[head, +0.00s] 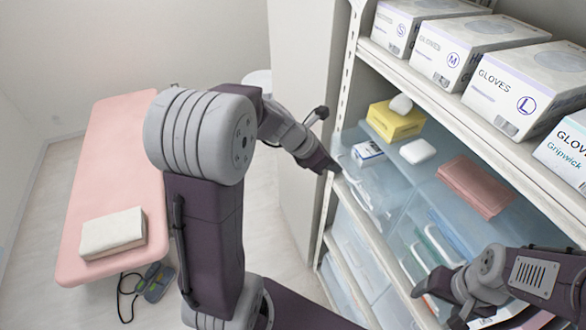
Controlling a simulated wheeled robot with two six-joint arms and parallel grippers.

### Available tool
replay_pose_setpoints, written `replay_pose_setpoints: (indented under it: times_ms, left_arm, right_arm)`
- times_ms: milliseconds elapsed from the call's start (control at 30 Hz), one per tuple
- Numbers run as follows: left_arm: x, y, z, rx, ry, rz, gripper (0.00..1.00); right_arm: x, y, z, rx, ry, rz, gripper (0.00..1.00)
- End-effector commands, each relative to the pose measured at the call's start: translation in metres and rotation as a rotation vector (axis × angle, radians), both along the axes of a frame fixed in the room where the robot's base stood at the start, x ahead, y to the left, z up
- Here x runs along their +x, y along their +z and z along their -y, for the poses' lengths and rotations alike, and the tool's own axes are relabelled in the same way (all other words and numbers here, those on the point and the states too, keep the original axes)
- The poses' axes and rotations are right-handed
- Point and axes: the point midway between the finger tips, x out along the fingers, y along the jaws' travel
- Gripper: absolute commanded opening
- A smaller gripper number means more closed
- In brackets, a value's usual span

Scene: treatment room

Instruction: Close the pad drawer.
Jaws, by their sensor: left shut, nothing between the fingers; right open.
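Translucent pale-blue drawers sit in the shelf unit at the right of the head view. One drawer (343,245) is at the left. Another drawer (432,222), with white and green-edged items showing through, is right of it. I cannot tell which is the pad drawer, or how far each is pulled out. My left gripper (331,169) is shut and empty, close to the unit's left upright, by the front of the translucent top; contact is unclear. My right gripper (436,306) is open in front of the lower drawers at the bottom right, partly cut by the frame.
A yellow tissue box (396,119), a small white box (367,153), a white rounded item (417,151) and a folded pink cloth (474,186) lie on the translucent top. Glove boxes (447,50) line the shelf above.

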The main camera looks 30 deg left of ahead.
Motion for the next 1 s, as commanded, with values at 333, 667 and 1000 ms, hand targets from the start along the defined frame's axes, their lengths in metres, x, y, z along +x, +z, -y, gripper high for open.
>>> replay_pose_setpoints:
  times_ms: [333,667,1000]
  left_arm:
    - [0.052,0.003,0.045,-0.001,-0.004,-0.002,0.0]
    - [0.071,0.0,0.061,-0.001,-0.001,-0.001,0.0]
    - [0.073,0.0,0.062,-0.001,-0.001,0.0,0.0]
  right_arm:
    - [0.0,0.03,0.0,0.0,0.0,0.0,0.74]
    - [0.0,0.039,0.0,0.0,0.0,0.0,0.74]
    - [0.0,0.039,0.0,0.0,0.0,0.0,0.74]
